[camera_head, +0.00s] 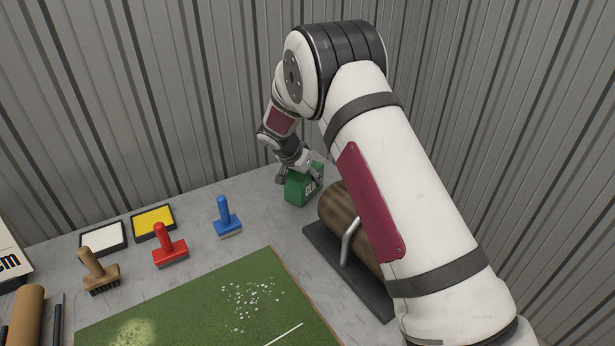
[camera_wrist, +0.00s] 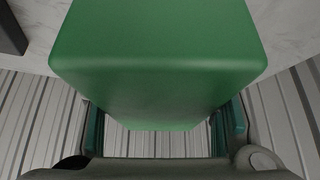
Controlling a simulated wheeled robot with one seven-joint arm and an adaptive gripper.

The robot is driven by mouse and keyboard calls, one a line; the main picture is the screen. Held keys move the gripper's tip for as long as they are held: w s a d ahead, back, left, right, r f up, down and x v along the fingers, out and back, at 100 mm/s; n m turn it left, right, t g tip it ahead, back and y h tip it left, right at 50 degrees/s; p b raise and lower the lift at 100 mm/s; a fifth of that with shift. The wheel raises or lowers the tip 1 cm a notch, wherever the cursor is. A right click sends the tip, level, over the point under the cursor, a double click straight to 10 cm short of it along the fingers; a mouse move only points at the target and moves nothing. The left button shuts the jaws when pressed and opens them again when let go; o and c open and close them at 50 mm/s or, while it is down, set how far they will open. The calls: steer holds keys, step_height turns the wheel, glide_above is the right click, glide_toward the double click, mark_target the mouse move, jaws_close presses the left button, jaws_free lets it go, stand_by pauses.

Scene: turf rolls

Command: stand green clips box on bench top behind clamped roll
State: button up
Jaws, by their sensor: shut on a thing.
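The green clips box (camera_head: 304,185) is upright at the back of the bench top (camera_head: 256,193), just behind the clamped roll (camera_head: 337,206). My gripper (camera_head: 300,172) is shut on the box from above and behind. In the wrist view the green box (camera_wrist: 158,70) fills the middle, with my gripper's fingers (camera_wrist: 165,130) on either side of it. The clamped brown roll lies in a dark clamp base (camera_head: 345,268) with a metal bar; my arm hides part of it. I cannot tell whether the box's bottom touches the bench.
A blue-handled stamp (camera_head: 227,218), a red one (camera_head: 168,247) and a brown brush (camera_head: 98,272) stand to the left. Yellow (camera_head: 153,222) and white (camera_head: 103,239) pads lie behind them. A turf mat (camera_head: 210,310) lies in front. Corrugated walls (camera_head: 150,100) close the back.

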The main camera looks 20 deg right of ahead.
mark_target(294, 177)
steer(key=shift+f, duration=0.1)
steer(key=o, duration=1.5)
steer(key=shift+c, duration=0.2)
steer(key=shift+s+a+r, duration=0.1)
steer(key=shift+a+r, duration=0.1)
steer(key=shift+r, duration=0.25)
steer(key=v, duration=1.1)
steer(key=shift+r, duration=0.15)
steer(key=shift+s, duration=0.1)
